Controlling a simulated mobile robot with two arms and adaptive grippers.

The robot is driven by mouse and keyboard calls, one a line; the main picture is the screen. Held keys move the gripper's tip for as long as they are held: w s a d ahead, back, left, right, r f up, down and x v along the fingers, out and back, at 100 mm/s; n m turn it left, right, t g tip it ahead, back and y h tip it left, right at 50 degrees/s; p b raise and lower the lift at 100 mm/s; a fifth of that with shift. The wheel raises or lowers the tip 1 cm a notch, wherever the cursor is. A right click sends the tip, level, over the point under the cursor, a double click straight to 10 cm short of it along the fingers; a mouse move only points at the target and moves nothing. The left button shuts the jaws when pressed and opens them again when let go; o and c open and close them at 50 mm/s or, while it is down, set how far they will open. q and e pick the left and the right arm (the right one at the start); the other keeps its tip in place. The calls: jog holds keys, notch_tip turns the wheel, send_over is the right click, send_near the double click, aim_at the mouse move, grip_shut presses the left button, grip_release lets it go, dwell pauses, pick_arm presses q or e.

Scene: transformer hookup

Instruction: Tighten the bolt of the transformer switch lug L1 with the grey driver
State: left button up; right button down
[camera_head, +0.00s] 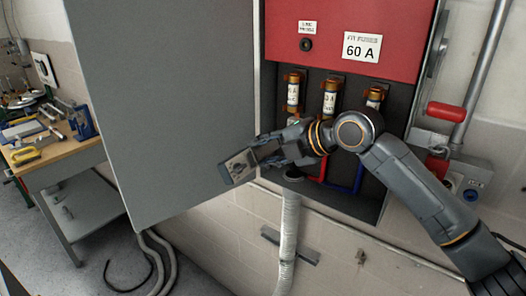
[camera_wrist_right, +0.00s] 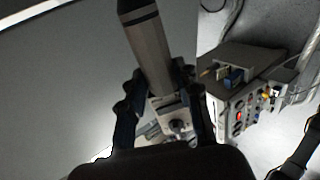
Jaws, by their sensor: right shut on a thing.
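My right gripper (camera_head: 262,155) is shut on the grey driver (camera_head: 238,167), in front of the open switch cabinet and left of its fuses. In the right wrist view the driver (camera_wrist_right: 150,62) is a grey, tilted body with a dark band near its upper end, between the two fingers (camera_wrist_right: 165,118). The transformer switch (camera_head: 345,32) has a red front with a 60 A label. Three fuses with copper-coloured caps, such as the left one (camera_head: 293,92), stand below it. My gripper and arm cover much of the area under the fuses; I cannot make out lug L1 or its bolt. My left gripper is not in view.
The grey cabinet door (camera_head: 160,100) stands open at the left, close to the driver. Red (camera_head: 319,171) and blue (camera_head: 359,180) cables show low in the cabinet. A pale conduit (camera_head: 287,235) runs down below it. A workbench (camera_head: 62,150) with tools stands far left.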

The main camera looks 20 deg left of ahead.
jog(key=shift+w+d+r, duration=0.15)
jog(key=shift+w, duration=0.35)
jog(key=shift+w+d+p, duration=0.25)
jog(key=shift+w+p, duration=0.25)
jog(key=shift+p, duration=0.45)
dwell(2.5)
jog(key=shift+s, duration=0.1)
jog(key=shift+s+a, duration=0.25)
jog(key=shift+s, duration=0.4)
jog(key=shift+s+a, duration=0.3)
jog(key=shift+s, duration=0.4)
jog(key=shift+s+a, duration=0.25)
jog(key=shift+s, duration=0.4)
